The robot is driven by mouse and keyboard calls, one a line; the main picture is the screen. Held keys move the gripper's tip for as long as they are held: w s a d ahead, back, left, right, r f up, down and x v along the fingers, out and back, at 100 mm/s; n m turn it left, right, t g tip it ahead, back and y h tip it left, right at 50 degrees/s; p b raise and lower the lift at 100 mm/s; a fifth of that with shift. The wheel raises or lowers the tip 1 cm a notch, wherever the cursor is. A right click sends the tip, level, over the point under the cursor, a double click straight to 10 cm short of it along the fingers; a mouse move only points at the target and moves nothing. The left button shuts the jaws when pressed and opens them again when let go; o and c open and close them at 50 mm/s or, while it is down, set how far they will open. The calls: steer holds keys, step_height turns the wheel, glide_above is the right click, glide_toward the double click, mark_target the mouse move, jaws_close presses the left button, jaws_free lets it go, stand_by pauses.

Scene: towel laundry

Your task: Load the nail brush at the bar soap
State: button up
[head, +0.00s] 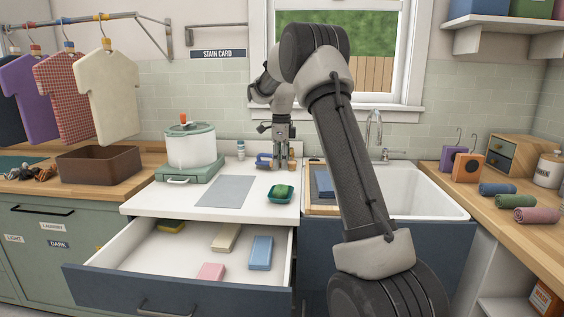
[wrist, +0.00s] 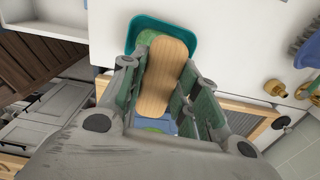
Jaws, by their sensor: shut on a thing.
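My gripper (wrist: 163,78) is shut on the wooden-backed nail brush (wrist: 168,55), whose pale oval back faces the wrist camera. In the wrist view, the brush overlaps a teal soap dish (wrist: 188,26) holding the green bar soap (wrist: 147,37). In the head view, the dish (head: 279,199) with the soap (head: 283,190) sits on the white counter near its front edge. My gripper (head: 280,164) points down behind the dish there, and the held brush is hard to make out. I cannot tell whether the bristles touch anything.
A grey mat (head: 225,191) lies left of the dish. An open drawer (head: 150,291) with several coloured blocks juts out in front. A washboard (head: 322,205) and sink (head: 425,200) are to the right.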

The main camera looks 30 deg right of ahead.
mark_target(281, 188)
steer(key=shift+f, duration=2.95)
steer(key=shift+a+f, duration=0.1)
steer(key=shift+f, duration=0.5)
steer(key=shift+r, duration=0.1)
steer(key=shift+r, duration=3.45)
